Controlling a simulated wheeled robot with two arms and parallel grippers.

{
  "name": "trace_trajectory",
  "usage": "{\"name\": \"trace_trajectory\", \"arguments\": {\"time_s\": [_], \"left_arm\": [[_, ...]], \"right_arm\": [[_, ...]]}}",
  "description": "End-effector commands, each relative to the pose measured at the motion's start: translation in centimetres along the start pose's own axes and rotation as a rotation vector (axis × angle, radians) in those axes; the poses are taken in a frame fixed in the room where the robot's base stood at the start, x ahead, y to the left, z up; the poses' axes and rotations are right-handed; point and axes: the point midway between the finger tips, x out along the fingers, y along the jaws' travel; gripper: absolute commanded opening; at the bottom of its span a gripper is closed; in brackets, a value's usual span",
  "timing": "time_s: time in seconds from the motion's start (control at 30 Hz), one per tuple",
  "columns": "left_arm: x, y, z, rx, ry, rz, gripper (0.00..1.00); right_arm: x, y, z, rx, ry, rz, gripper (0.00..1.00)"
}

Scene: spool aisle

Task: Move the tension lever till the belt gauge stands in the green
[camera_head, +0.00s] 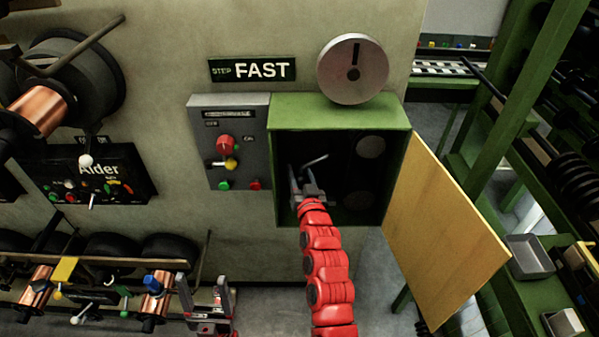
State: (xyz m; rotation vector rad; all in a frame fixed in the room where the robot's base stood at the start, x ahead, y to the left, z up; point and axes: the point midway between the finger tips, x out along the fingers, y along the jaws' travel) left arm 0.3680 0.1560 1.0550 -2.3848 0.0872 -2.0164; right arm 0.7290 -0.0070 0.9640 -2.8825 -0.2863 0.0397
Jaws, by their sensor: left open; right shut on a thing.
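An open green box (340,112) is on the wall, its inside dark. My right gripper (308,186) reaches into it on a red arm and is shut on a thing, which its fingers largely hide. A pale lever (315,160) rises just above the fingers; it looks like the tension lever, but I cannot tell exactly where the grip sits. No gauge with a green band can be made out; a round grey disc (335,82) with a black pointer-like mark stands above the box. My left gripper (203,287) is open and empty at the lower left, away from the box.
The box's yellowish door (440,232) hangs open to the right. A grey control panel (198,150) with a red knob adjoins the box's left side. Copper spools (42,112) and levers crowd the left. A green rack (500,90) stands at the right.

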Motion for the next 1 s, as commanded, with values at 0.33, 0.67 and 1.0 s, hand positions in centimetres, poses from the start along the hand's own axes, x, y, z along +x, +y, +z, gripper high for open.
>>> {"name": "trace_trajectory", "arguments": {"time_s": [0.33,0.67,1.0], "left_arm": [[-0.6,0.0,0.1,0.0,0.0,0.0,0.71],[-1.7,0.1,0.3,0.0,0.0,0.0,0.71],[-2.2,0.1,0.4,0.0,0.0,0.0,0.71]], "right_arm": [[0.1,-0.5,-1.0,0.072,0.027,-0.004,0.0],[0.3,-1.7,-3.1,0.311,0.075,-0.016,0.0],[0.3,-2.5,-5.5,0.549,0.121,-0.027,0.0]]}}
